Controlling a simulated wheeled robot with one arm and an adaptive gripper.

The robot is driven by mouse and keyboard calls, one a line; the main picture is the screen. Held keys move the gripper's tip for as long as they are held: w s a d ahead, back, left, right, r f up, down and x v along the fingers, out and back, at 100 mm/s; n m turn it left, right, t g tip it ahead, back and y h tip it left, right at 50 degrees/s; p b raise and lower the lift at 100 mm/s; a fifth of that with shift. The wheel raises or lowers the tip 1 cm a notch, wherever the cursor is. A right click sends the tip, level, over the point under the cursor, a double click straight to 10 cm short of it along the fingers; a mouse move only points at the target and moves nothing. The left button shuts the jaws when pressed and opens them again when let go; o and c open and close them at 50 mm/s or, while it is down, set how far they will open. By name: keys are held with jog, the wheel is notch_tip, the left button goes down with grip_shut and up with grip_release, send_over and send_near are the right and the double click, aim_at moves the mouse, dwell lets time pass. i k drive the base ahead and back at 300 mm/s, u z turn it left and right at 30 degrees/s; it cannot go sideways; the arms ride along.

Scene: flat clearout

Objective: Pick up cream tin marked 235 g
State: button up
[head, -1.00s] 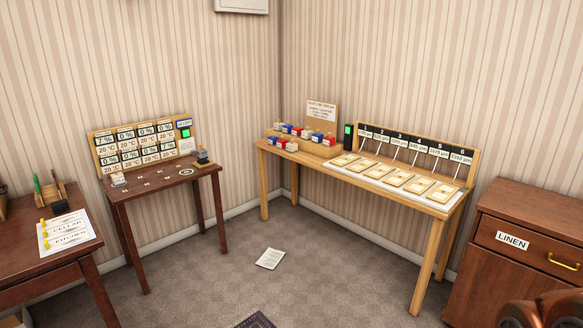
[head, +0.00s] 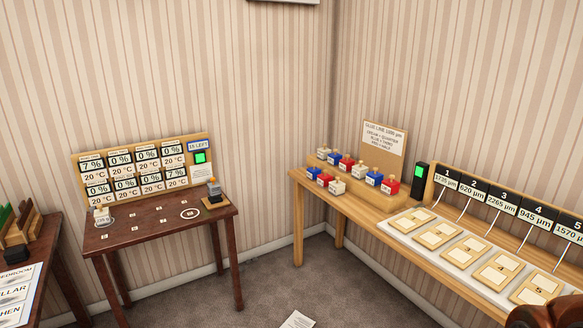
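A small cream tin (head: 102,216) stands at the left end of the dark wooden table, with a label on its front too small to read surely. More cream tins stand among red and blue ones on the light wooden bench: one at the back left (head: 323,152) and one at the front (head: 337,187). Their marks are not legible, so I cannot tell which is marked 235 g. My gripper is not in view.
The dark table (head: 160,230) has a display board (head: 145,165) behind it and a small device (head: 214,193) at right. The light bench (head: 300,187) carries numbered plates and a green-lit post (head: 419,178). Paper (head: 298,320) lies on the floor. Carpet between the tables is otherwise clear.

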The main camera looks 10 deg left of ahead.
aim_at(103, 216)
jog(key=u, duration=0.5)
jog(key=i, duration=1.7)
jog(key=u, duration=1.95)
jog(key=i, duration=0.9)
jog(key=u, duration=1.15)
jog(key=i, duration=0.55)
jog(key=u, duration=0.15)
